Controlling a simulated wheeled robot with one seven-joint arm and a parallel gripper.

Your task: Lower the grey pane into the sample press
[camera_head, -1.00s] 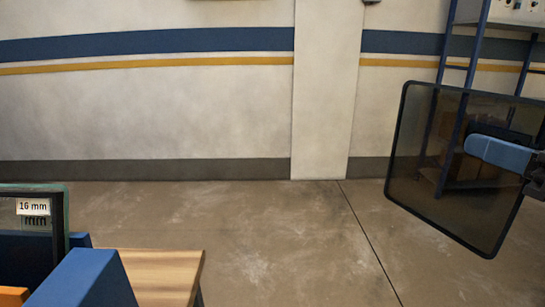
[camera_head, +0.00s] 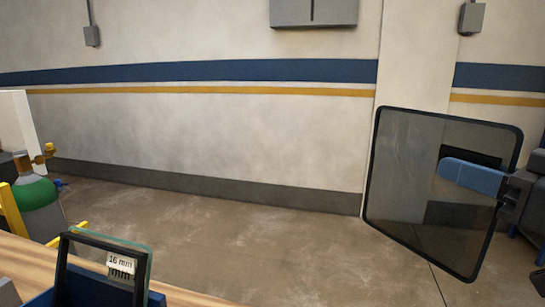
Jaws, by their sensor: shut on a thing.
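The grey pane (camera_head: 410,180) is a see-through smoky sheet with a black rim and rounded corners, held in the air at the right, slightly tilted. My gripper (camera_head: 474,177) is shut on its right part; one blue finger shows across the pane, and the other finger is not clear. At the bottom left, a dark-framed, green-tinted glass sheet (camera_head: 84,272) with a "16 mm" label stands in a blue holder (camera_head: 156,299). I cannot tell whether this holder belongs to the sample press. No other press shows.
A wooden table top (camera_head: 25,262) runs along the bottom left edge. A green and grey gas cylinder (camera_head: 40,205) with a brass valve stands behind it by a yellow frame (camera_head: 12,212). The concrete floor (camera_head: 270,250) between table and pane is clear up to the wall.

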